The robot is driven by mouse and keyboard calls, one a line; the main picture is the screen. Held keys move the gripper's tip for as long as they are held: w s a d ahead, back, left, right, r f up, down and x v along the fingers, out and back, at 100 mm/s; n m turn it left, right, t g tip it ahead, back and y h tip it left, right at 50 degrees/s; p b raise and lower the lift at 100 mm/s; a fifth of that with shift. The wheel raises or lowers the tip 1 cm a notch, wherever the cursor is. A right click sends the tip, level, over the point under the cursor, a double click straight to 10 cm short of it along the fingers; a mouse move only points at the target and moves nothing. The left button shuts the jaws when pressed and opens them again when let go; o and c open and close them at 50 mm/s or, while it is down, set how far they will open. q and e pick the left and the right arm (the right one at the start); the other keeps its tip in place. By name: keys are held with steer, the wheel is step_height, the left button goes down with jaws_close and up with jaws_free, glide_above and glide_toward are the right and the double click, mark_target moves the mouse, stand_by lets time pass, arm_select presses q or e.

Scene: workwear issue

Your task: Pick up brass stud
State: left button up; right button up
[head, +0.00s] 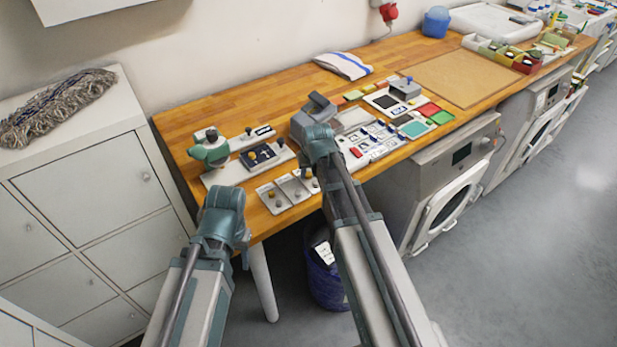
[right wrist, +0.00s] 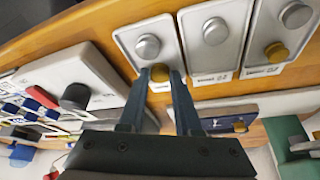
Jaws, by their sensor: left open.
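In the right wrist view, a round brass stud (right wrist: 160,72) is at the lower end of a pale tray, below a silver stud (right wrist: 148,46). My right gripper (right wrist: 157,75) is open, with one finger on each side of this brass stud; I cannot tell whether they touch it. Another brass stud (right wrist: 276,51) is on the tray farthest right, below a silver one (right wrist: 295,14). The middle tray shows a silver stud (right wrist: 215,30). In the head view, my left gripper (head: 245,261) is mostly hidden by its own arm, near the table's front left corner.
A green device (head: 209,148) and a board with a dark blue panel (head: 262,157) lie behind the trays. A grey press-like block (head: 314,113) stands to the right, beside a board with red and blue parts (head: 369,142). A brown mat (head: 455,77) lies farther right.

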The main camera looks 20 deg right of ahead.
jaws_close()
steer(key=shift+r, duration=0.1)
